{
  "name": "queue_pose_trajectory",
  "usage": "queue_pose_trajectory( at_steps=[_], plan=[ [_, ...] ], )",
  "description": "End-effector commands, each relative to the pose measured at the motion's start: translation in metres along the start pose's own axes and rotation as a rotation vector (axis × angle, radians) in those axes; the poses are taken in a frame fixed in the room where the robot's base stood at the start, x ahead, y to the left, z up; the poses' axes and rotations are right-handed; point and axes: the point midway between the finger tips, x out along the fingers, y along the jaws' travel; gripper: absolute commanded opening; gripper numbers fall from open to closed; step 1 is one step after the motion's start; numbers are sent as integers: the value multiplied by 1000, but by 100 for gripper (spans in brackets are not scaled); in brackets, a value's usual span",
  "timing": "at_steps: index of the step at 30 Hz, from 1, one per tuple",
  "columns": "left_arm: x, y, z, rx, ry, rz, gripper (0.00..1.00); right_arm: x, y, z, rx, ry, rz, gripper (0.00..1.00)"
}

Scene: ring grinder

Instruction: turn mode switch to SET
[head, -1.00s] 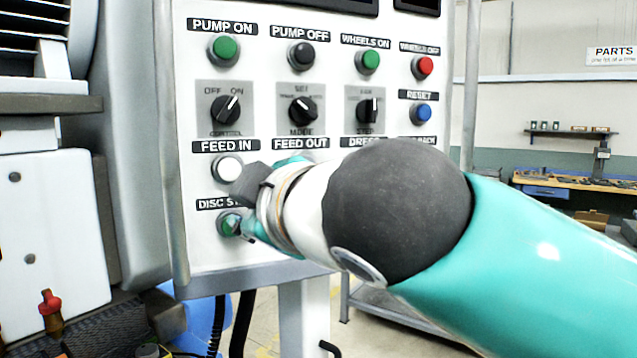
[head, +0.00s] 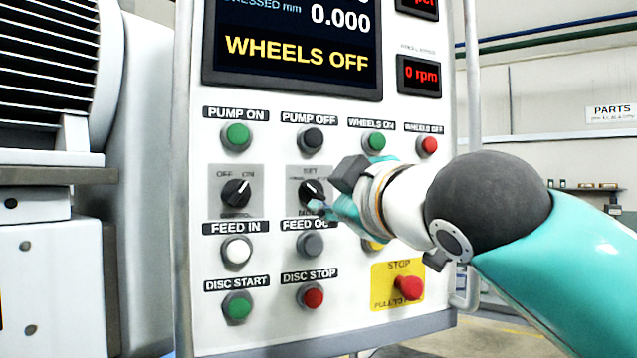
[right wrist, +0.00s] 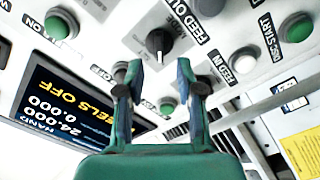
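The mode switch (head: 312,192) is a black knob on a grey plate, labelled SET above; its MODE label is partly covered by my right gripper. In the right wrist view the knob (right wrist: 158,42) lies ahead of the fingertips, in line with the gap between them. Its pale pointer mark points down in that view, towards my gripper. My right gripper (head: 326,205) is at the switch's lower right; the wrist view shows its fingers (right wrist: 159,75) apart with nothing between them. Contact with the knob cannot be told. My left gripper is not in view.
The OFF/ON control knob (head: 236,193) is left of the mode switch. FEED OUT (head: 310,244) sits just below, PUMP OFF (head: 313,139) above. A red STOP button (head: 408,288) is at lower right. The screen (head: 293,50) reads WHEELS OFF. My arm covers the panel's right middle.

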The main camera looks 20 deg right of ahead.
Motion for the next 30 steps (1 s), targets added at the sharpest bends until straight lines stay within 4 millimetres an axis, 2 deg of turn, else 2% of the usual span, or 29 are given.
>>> queue_pose_trajectory(
  at_steps=[3,9,21,23,28,30],
  plan=[
    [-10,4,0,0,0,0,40,24,2,-1,-2,-5,0,36],
    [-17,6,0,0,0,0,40,47,1,-1,0,-2,0,36],
    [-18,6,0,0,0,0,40,54,0,0,1,-1,1,36],
    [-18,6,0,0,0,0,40,54,0,1,0,-1,1,28],
    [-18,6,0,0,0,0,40,53,0,1,0,-1,0,0],
    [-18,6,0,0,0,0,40,53,0,1,0,-1,0,0]
  ],
)
